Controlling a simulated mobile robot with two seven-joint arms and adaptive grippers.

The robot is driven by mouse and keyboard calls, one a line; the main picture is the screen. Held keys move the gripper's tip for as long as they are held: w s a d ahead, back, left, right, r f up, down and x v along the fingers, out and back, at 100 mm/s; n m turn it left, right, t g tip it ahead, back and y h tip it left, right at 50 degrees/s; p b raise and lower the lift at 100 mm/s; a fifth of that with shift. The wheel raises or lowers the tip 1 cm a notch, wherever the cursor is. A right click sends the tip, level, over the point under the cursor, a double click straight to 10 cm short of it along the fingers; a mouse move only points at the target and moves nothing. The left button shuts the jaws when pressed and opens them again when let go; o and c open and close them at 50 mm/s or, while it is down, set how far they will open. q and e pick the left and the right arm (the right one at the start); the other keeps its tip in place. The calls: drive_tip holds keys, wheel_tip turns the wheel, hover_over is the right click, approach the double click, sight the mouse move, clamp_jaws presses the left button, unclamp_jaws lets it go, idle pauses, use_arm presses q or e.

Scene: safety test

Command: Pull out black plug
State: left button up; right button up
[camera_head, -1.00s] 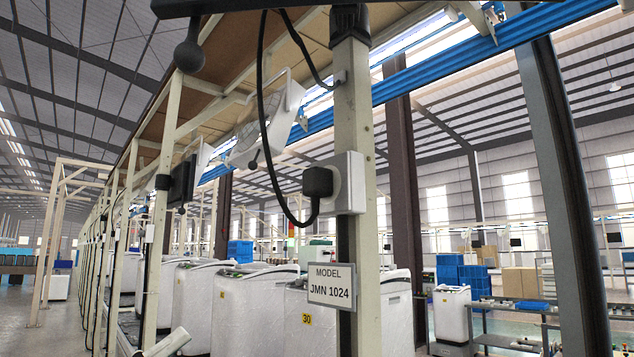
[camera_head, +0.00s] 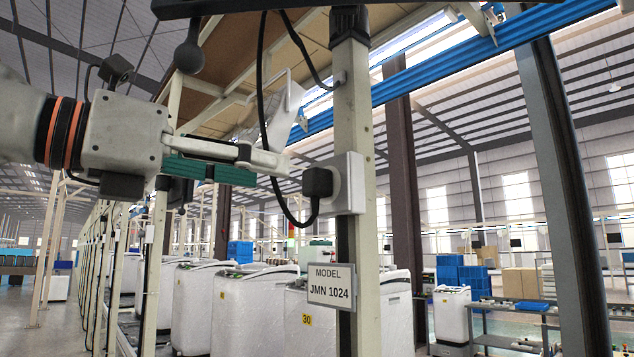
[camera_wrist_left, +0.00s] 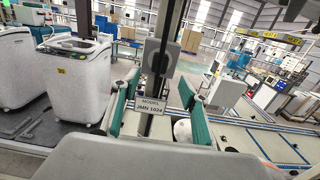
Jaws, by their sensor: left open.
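The black plug (camera_head: 318,182) sits in the white socket box (camera_head: 352,183) on a pale upright post. A black cable leaves the plug's underside and loops upward. My left gripper (camera_head: 280,168) comes in from the left, its fingers pointing at the plug, apart from it by a small gap. It is open and empty. In the left wrist view, its two teal-padded fingers (camera_wrist_left: 158,88) stand apart on either side of the post, with the dark plug (camera_wrist_left: 160,56) and grey box beyond the tips. My right gripper is not in view.
A sign reading JMN 1024 (camera_head: 331,286) hangs on the post below the plug. The cable (camera_head: 262,90) hangs close to the fingertips. White washing machines (camera_head: 240,305) stand in a row behind and below. A blue rail (camera_head: 450,65) runs overhead.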

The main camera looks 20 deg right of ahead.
sight(307, 182)
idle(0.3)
use_arm(q)
drive_tip(key=p+x, duration=0.2)
drive_tip(key=x, duration=0.5)
drive_tip(key=shift+d, duration=0.2)
drive_tip(key=shift+x, duration=0.9)
drive_tip(key=shift+w+a, duration=0.1)
idle(0.7)
clamp_jaws()
drive_tip(key=shift+a+f, duration=0.1)
drive_tip(key=shift+a, duration=0.05)
